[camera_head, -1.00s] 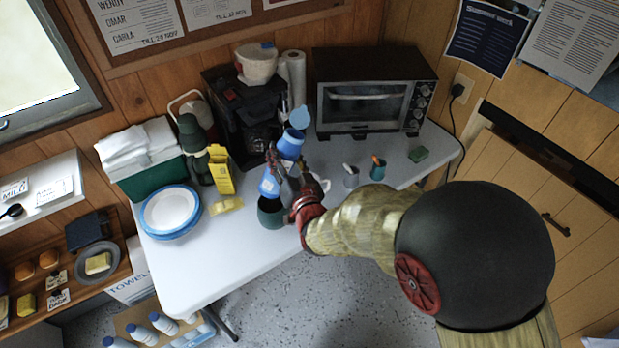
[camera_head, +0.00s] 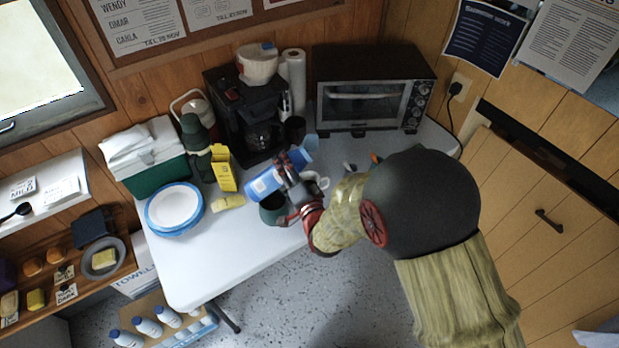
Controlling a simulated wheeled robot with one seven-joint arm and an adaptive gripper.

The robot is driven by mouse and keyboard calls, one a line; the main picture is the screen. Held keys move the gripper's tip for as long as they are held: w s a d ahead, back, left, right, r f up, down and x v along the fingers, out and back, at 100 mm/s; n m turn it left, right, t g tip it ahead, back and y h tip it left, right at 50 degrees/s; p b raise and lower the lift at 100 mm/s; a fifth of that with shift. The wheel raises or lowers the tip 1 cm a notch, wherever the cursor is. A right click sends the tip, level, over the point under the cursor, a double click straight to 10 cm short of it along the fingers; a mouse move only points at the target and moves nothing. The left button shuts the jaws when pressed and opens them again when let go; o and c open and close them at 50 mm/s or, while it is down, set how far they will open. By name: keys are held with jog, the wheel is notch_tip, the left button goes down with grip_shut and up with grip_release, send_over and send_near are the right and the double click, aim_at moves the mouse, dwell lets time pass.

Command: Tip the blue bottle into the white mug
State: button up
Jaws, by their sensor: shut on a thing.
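My gripper (camera_head: 290,178) is shut on the blue bottle (camera_head: 263,186) around its middle, above the table. The bottle is tilted well over, with its white-labelled end at the lower left and a paler blue end at the upper right. I cannot tell which end is the mouth. The labelled end is close above or beside a dark teal mug (camera_head: 270,209), partly hidden by bottle and gripper. The white mug (camera_head: 319,181) shows just right of my gripper, on the table, mostly hidden. I see no liquid flowing.
The white table (camera_head: 225,262) is clear at the front. A blue-rimmed plate stack (camera_head: 174,209), yellow carton (camera_head: 223,170) and green flask (camera_head: 196,140) stand left. A coffee maker (camera_head: 245,105) and toaster oven (camera_head: 365,90) stand behind.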

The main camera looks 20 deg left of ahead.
jog(key=shift+f+m, duration=0.7)
jog(key=shift+f, duration=0.05)
jog(key=shift+f+m+b, duration=0.3)
jog(key=shift+f+b, duration=0.1)
jog(key=shift+b, duration=0.1)
jog(key=shift+f+m+b, duration=0.4)
jog(key=shift+f+b, duration=0.05)
jog(key=shift+b, duration=0.05)
dwell(1.8)
